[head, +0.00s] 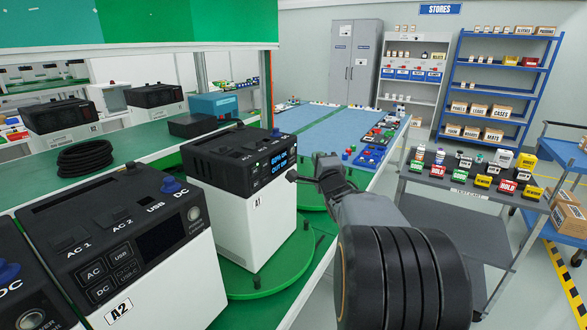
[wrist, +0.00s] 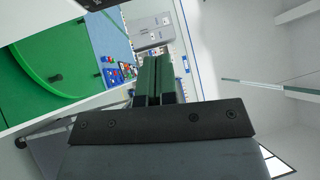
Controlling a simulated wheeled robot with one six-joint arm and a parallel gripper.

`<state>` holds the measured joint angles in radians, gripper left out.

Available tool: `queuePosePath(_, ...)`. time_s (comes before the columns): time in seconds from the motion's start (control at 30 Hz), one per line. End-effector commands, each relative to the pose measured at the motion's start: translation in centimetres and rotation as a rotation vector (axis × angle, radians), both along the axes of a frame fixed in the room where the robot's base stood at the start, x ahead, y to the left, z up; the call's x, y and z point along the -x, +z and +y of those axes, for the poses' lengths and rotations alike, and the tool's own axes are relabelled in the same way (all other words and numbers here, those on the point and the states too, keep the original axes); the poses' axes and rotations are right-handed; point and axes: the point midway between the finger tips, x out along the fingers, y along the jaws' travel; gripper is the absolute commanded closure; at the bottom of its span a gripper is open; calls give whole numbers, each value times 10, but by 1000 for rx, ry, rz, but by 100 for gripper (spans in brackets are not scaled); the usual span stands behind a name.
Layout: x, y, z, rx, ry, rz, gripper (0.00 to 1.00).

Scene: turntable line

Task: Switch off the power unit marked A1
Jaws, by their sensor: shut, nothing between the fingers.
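The power unit marked A1 (head: 228,205) is a white box with a black top and panel. It stands upright on a green turntable (head: 270,284) in the head view. Its display (head: 279,163) is lit with blue text, and a blue knob shows above it. My gripper (head: 293,176) is at the right edge of the unit's black panel, just below the display. I cannot tell whether it touches the panel. In the wrist view my gripper (wrist: 158,62) is shut with nothing between the fingers. The turntable (wrist: 50,60) shows at left there.
A similar unit marked A2 (head: 175,275), with a dark display, stands in front at left. Other units and a black cable coil (head: 85,158) are behind. A blue-topped table (head: 335,130) and a grey cart (head: 470,195) with small boxes lie beyond. Floor shows between them.

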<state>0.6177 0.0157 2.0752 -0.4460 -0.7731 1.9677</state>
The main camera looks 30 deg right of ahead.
Motion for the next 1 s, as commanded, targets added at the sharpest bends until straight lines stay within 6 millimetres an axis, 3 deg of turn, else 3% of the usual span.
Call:
queuePosePath(0.03,1,-12,-13,-50,25,-69,100)
queuePosePath(0.1,3,-14,-24,-112,75,-155,100)
queuePosePath(0.3,9,-16,-38,-212,175,-284,100)
queuePosePath(0.77,10,-15,-39,-233,198,-307,100)
queuePosePath(1.0,-5,-15,-31,-233,200,-306,100)
